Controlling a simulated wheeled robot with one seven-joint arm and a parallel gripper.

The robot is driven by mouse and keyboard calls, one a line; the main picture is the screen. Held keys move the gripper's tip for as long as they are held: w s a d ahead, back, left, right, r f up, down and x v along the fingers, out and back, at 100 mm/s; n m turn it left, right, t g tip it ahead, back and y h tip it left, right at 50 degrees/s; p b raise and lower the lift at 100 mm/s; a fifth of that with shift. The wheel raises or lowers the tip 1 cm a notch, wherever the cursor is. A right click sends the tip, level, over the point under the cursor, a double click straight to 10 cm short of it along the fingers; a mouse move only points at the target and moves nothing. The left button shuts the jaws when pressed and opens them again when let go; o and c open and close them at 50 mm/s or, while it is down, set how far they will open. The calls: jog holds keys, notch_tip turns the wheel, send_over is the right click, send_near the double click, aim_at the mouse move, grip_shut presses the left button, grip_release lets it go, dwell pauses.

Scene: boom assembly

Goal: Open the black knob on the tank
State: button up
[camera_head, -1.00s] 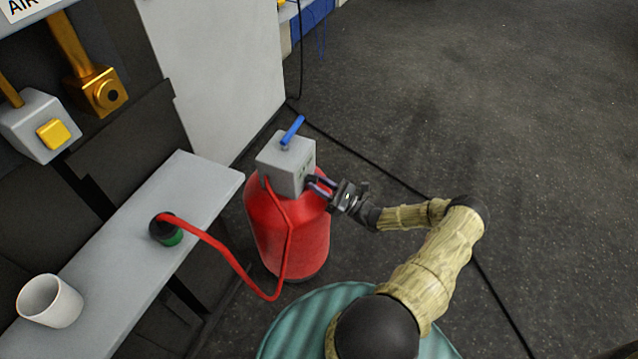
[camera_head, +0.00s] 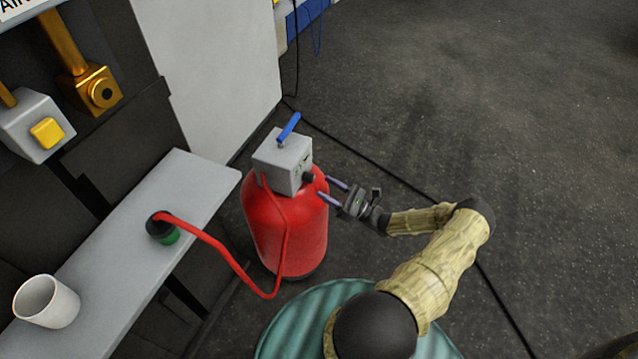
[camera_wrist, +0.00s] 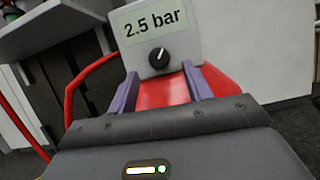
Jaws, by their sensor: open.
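The red tank (camera_head: 287,237) stands upright on the floor with a grey box (camera_head: 281,163) on top. The black knob (camera_head: 308,177) is on the box's right-hand face. In the wrist view the knob (camera_wrist: 158,58) is round with a white pointer mark, below a label reading "2.5 bar" (camera_wrist: 154,23). My gripper (camera_head: 332,190) is open and empty, its two purple fingers apart and pointing at the box from the right. In the wrist view the fingers (camera_wrist: 158,85) lie below and either side of the knob, apart from it.
A blue handle (camera_head: 289,128) sits on the box. A red hose (camera_head: 215,243) runs from the box to a black-and-green fitting (camera_head: 163,229) on the grey shelf (camera_head: 118,262). A white cup (camera_head: 46,301) stands there too. Open floor lies to the right, crossed by a black cable.

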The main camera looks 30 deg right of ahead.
jog(key=v, duration=1.2)
jog(key=shift+s+d+f+b, duration=0.15)
jog(key=shift+s+b, duration=0.05)
jog(key=shift+b, duration=0.2)
